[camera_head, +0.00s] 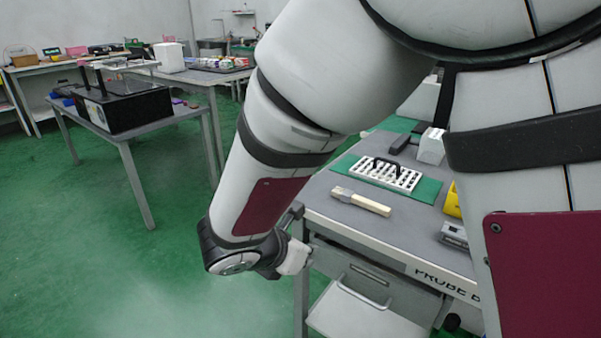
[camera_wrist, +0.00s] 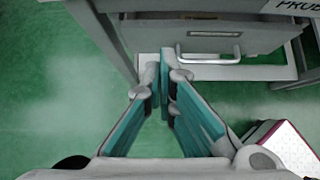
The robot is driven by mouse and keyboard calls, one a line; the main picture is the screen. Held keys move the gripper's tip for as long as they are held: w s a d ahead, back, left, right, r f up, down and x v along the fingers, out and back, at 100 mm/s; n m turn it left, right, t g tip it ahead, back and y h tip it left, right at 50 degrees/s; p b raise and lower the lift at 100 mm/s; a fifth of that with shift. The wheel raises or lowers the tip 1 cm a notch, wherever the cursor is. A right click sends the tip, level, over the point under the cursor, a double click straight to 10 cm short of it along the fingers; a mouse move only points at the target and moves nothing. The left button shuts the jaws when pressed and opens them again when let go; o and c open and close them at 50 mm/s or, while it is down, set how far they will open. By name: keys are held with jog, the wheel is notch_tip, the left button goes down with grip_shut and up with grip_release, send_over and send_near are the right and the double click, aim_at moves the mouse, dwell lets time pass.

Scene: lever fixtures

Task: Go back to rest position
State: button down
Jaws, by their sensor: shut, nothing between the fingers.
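My gripper (camera_head: 296,258) hangs at the end of my bent arm, low beside the left front corner of the grey workbench (camera_head: 322,206) in the head view. In the wrist view my gripper (camera_wrist: 164,68) shows its teal-lined fingers meeting at the tips, shut with nothing between them. The tips point toward the bench's drawer front (camera_wrist: 185,33) and a metal drawer handle (camera_wrist: 208,58). I cannot tell the exact gap to it, but nothing is held.
A brush-like tool (camera_head: 361,201), a white rack with a black handle (camera_head: 384,174) and a yellow item (camera_head: 453,201) are on the bench. A black box (camera_head: 122,107) stands on another table at left. Green floor (camera_head: 100,240) at left is free.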

jog(key=s+d+r+m+g+h, duration=0.1)
jog(key=s+d+r+m+g, duration=0.1)
jog(key=s+d+r+m, duration=0.55)
jog(key=s+d+r+m+g, duration=0.2)
jog(key=s+d+r+m, duration=0.15)
jog(key=d+m, duration=0.45)
jog(key=s+d+r+m+g+y, duration=0.1)
jog(key=s+r+m+g+y, duration=0.15)
jog(key=s+m+y, duration=0.9)
jog(key=s+r+t+h+p, duration=0.2)
jog(key=s+r+p, duration=0.1)
jog(key=r+p, duration=1)
jog(key=s+r+m+t+h+p, duration=0.1)
jog(key=s+r+h+p, duration=0.2)
jog(key=r+p, duration=0.9)
notch_tip(320, 180, up, 2)
jog(key=shift+s+d+r+t+p, duration=0.1)
jog(key=shift+s+d+t+p, duration=0.2)
jog(key=shift+s, duration=0.35)
jog(key=shift+a, duration=0.1)
